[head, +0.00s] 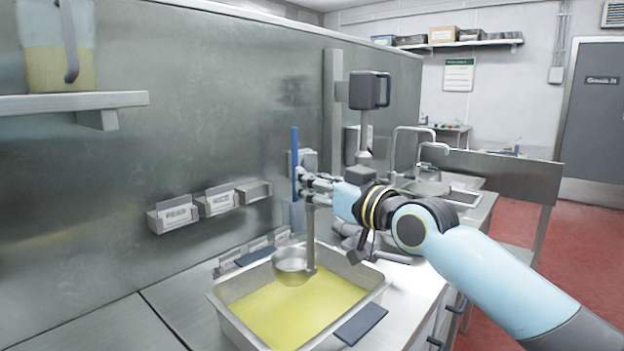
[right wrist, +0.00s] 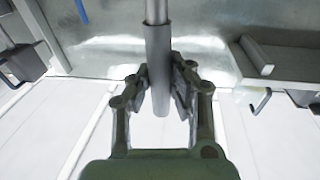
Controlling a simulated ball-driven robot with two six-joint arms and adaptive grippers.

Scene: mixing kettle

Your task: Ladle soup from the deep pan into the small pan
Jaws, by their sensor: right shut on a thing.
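A deep rectangular metal pan (head: 372,281) stands on the steel counter in the head view, holding yellow soup (head: 298,311). My right gripper (head: 306,190) is shut on the upright handle of a ladle. The ladle's round metal bowl (head: 292,264) hangs at the far side of the pan, over or near the soup; I cannot tell whether it touches it. In the right wrist view the fingers (right wrist: 160,92) close around the grey ladle handle (right wrist: 157,60). I cannot make out the small pan with certainty. My left gripper is not in view.
Small labelled holders (head: 216,202) are fixed to the steel wall. A shelf (head: 70,103) at upper left carries a jug of yellow liquid (head: 58,62). A sink with taps (head: 412,137) lies beyond my right arm.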

